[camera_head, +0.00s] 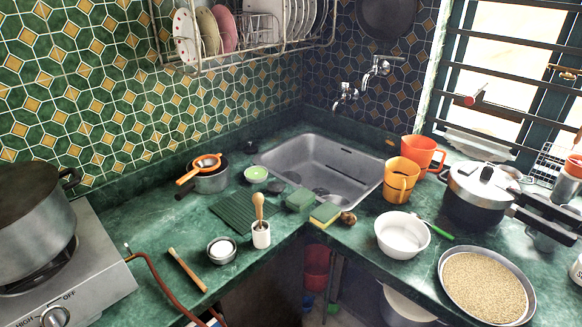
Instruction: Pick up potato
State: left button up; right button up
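A small brown roundish thing (348,218), which looks like the potato, lies on the green counter in front of the sink. It sits just right of a green and yellow sponge (325,213) and left of a white bowl (402,235). It is small in the view, so its details are hard to tell. Neither of my grippers shows in the head view.
A metal sink (330,160) lies behind it. Orange mugs (401,178) and a pressure cooker (485,190) stand to the right. A grain tray (486,285) is at the front right. A mortar (261,235) and a stove (90,270) are left.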

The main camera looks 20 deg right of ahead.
aim_at(348, 218)
jog(key=z, duration=1.3)
jog(key=i, duration=0.15)
